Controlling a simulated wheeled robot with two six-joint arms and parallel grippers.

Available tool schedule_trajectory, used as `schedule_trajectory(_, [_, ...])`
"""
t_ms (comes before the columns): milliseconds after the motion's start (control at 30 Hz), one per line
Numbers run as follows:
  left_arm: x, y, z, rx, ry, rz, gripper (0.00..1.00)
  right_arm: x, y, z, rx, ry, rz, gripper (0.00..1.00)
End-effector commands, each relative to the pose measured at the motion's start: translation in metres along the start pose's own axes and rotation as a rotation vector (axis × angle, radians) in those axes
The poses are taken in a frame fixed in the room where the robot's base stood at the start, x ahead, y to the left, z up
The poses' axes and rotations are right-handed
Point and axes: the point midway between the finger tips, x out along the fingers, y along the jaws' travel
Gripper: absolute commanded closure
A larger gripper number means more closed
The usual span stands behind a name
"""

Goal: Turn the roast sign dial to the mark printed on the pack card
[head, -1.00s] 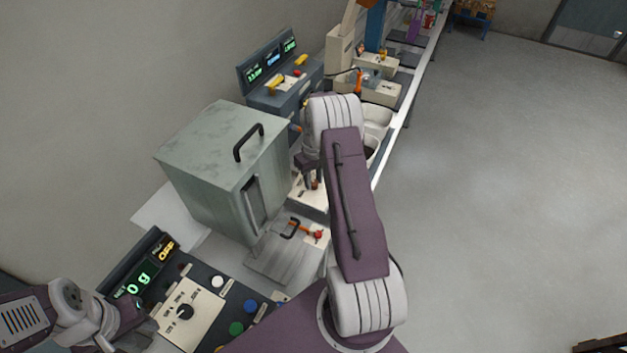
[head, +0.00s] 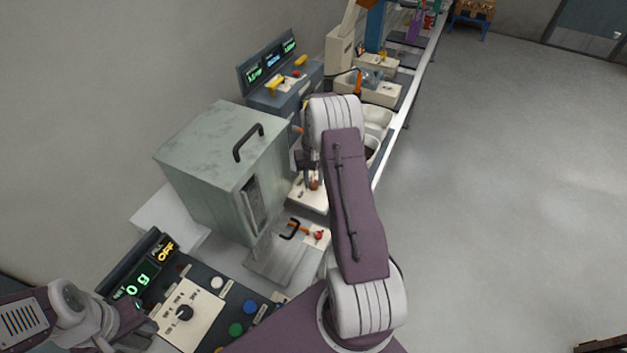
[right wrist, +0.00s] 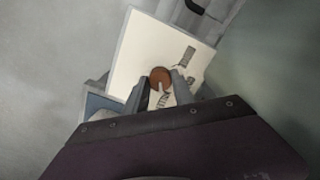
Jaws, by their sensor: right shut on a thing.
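The roast sign dial is a round brown knob (right wrist: 160,76) on a cream plate (right wrist: 135,55) with dark printing, in the right wrist view. The printing is too small and partly covered to read. My right gripper (right wrist: 163,85) has its two fingers on either side of the knob and is shut on it. In the head view, my right gripper (head: 311,178) is over the cream plate just right of the grey-green cabinet (head: 222,165). My left gripper (head: 135,320) is at the lower left, its fingers not clear. I cannot make out the pack card.
A control panel (head: 202,285) with a black knob, coloured buttons and green and yellow displays is at the lower left. A tray with an orange-handled clamp (head: 300,230) lies before the cabinet. More machines line the bench behind. The floor at right is clear.

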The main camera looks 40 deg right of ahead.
Motion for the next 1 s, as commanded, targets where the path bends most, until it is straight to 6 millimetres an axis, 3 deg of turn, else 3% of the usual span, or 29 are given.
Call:
schedule_trajectory(200, [0.0, 0.0, 0.0, 0.0, 0.0, 0.0, 0.64, -0.002, 0.0, -0.003, -0.001, 0.008, 0.001, 1.0])
schedule_trajectory(233, [0.0, 0.0, 0.0, 0.0, 0.0, 0.0, 0.64, -0.002, 0.0, -0.003, -0.001, 0.008, 0.001, 0.67])
schedule_trajectory(300, [0.0, 0.0, 0.0, 0.0, 0.0, 0.0, 0.64, -0.002, 0.0, -0.002, -0.001, 0.008, 0.0, 0.48])
schedule_trajectory(667, [0.002, 0.0, 0.0, 0.0, 0.0, 0.0, 0.64, -0.005, 0.0, -0.002, -0.001, 0.005, 0.0, 0.48])
schedule_trajectory(1000, [0.018, 0.0, 0.002, 0.0, 0.0, 0.0, 0.64, -0.074, 0.0, -0.002, -0.001, 0.009, 0.0, 0.48])
